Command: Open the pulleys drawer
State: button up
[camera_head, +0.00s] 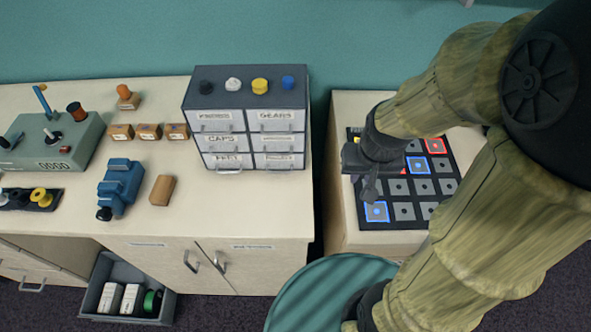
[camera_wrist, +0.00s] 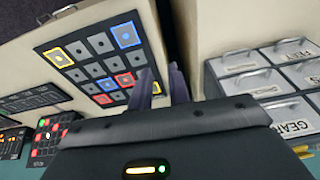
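A grey drawer cabinet (camera_head: 246,88) stands on the long table, with two columns of white-fronted drawers, all shut. The top right drawer (camera_head: 275,119) reads GEARS and the middle left drawer (camera_head: 221,142) reads CAPS. The middle right drawer (camera_head: 278,143) and bottom right drawer (camera_head: 279,162) have labels too small to read surely, so I cannot tell which is pulleys. The wrist view shows the drawer fronts (camera_wrist: 257,85) at right. My gripper (camera_head: 369,187) is over the button panel, right of and apart from the cabinet. Its fingers (camera_wrist: 164,88) are spread and empty.
The button panel (camera_head: 403,212) lies on a separate cabinet right of a gap. Coloured knobs stand on the drawer cabinet. A blue vise (camera_head: 121,184) and wooden block (camera_head: 162,190) lie left of it. An open lower drawer (camera_head: 92,290) juts out. A round teal surface (camera_head: 310,295) is in front.

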aim_at(295, 178)
jog(key=w+d+f+n+g+y, duration=0.1)
jog(key=w+f+n+y, duration=0.5)
jog(key=n, duration=1.1)
jog(key=w+d+f+n+y, duration=0.2)
jog(key=w+f+n+y, duration=0.4)
jog(key=n, duration=1)
jog(key=y, duration=0.3)
jog(key=shift+f+n+g+y+p, duration=0.35)
jog(key=shift+f+n+g+y, duration=0.05)
jog(key=a+f+p, duration=0.1)
jog(key=a, duration=0.4)
jog(key=a+f+p, duration=0.1)
jog(key=a, duration=0.5)
jog(key=a+f+p, duration=0.1)
jog(key=a+p, duration=0.1)
jog(key=a, duration=0.4)
jog(key=shift+w+f, duration=0.25)
